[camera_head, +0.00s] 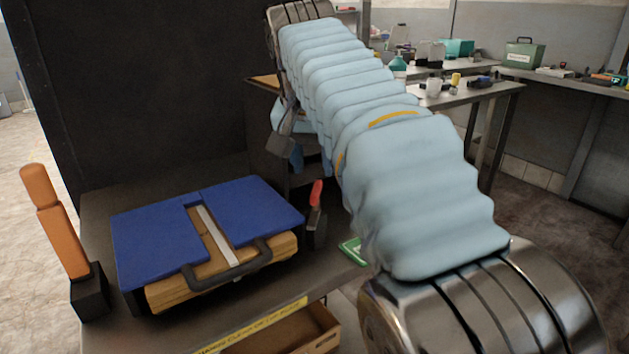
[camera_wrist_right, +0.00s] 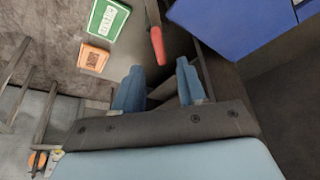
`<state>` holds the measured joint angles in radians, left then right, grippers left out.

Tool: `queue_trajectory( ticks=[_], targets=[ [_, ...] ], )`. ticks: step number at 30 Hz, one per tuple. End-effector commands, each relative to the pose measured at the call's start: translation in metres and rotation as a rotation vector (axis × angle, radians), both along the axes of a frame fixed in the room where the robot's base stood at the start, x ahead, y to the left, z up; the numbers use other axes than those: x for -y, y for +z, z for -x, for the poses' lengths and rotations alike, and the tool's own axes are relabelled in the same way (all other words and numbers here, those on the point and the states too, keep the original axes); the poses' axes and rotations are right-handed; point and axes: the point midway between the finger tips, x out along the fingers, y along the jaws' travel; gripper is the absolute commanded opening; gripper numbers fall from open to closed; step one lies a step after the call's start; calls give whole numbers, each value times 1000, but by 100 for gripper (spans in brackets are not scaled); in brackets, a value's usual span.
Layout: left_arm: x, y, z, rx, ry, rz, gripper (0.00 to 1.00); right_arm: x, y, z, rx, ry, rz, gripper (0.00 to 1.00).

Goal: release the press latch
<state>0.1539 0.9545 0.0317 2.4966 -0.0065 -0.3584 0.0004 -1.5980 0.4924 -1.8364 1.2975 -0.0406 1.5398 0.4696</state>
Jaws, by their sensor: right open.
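The press has a blue two-part top (camera_head: 245,205) over wooden boards (camera_head: 225,272), with a black bar handle in front. It stands on the dark bench. A red-handled latch (camera_head: 316,193) stands just right of the press; its red handle also shows in the right wrist view (camera_wrist_right: 157,45). My right gripper (camera_wrist_right: 160,72) has its two blue fingers apart and nothing between them. The red handle's end lies just beyond the fingertips, with no contact visible. In the head view my right arm reaches across, and its fingers are hard to make out. My left gripper is out of view.
An orange lever (camera_head: 55,220) on a black block stands left of the press. A dark panel (camera_head: 160,90) rises behind it. A green-edged card (camera_head: 353,251) lies right of the latch. An open cardboard box (camera_head: 300,335) sits below the front edge. Cluttered benches stand farther back.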

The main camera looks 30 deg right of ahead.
Motion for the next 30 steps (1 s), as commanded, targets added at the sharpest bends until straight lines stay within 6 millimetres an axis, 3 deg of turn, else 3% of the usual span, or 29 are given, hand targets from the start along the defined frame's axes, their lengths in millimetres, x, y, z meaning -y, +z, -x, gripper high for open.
queue_trajectory(
  ticks=[3,9,20,28,30],
  targets=[
    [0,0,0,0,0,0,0,6,-24,-7,-3,0,-1,40],
    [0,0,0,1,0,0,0,13,-47,-15,-1,-1,-1,40],
    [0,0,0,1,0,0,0,14,-53,-17,1,0,1,40],
    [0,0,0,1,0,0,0,14,-53,-17,1,0,1,1],
    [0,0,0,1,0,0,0,14,-53,-17,1,0,1,0]
  ],
)
